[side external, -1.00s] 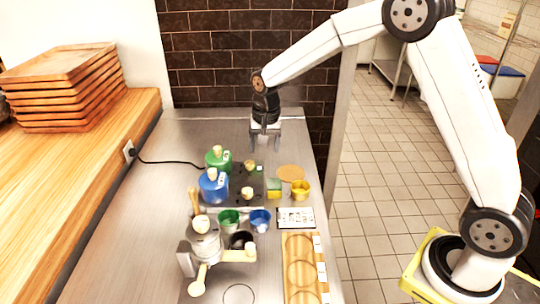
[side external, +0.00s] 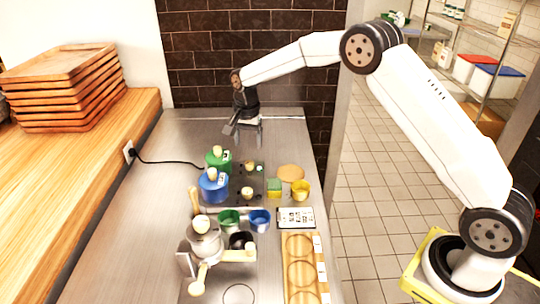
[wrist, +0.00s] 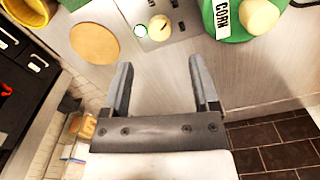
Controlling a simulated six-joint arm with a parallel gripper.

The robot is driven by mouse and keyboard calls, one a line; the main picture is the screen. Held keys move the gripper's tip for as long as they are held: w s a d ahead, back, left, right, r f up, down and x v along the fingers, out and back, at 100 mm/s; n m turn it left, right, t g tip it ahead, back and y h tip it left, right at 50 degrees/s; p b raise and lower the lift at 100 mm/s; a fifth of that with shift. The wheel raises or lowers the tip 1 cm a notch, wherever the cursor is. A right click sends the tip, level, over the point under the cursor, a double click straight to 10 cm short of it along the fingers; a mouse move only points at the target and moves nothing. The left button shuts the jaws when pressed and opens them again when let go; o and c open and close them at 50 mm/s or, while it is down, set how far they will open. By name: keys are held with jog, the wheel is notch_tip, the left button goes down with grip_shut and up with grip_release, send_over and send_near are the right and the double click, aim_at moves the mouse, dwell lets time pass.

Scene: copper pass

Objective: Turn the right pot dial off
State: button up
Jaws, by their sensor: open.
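A dark cooker plate (side external: 240,178) carries a green pot (side external: 217,161) and a blue pot (side external: 213,186), each with a pale knob. Two cream dials stand at its right side: one beside the green pot (side external: 250,167), one beside the blue pot (side external: 247,193). My gripper (side external: 246,137) is open and empty, behind the cooker and above the counter. In the wrist view its fingers (wrist: 162,62) point towards that dial, apart from it.
A round cork mat (side external: 291,173), a yellow cup (side external: 301,189) and a sponge (side external: 274,187) stand right of the cooker. Green and blue cups, a steel pot and a wooden board (side external: 301,266) are nearer the front. The counter behind the cooker is clear.

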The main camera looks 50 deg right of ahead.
aim_at(249, 162)
jog(key=shift+f, duration=3.6)
grip_shut()
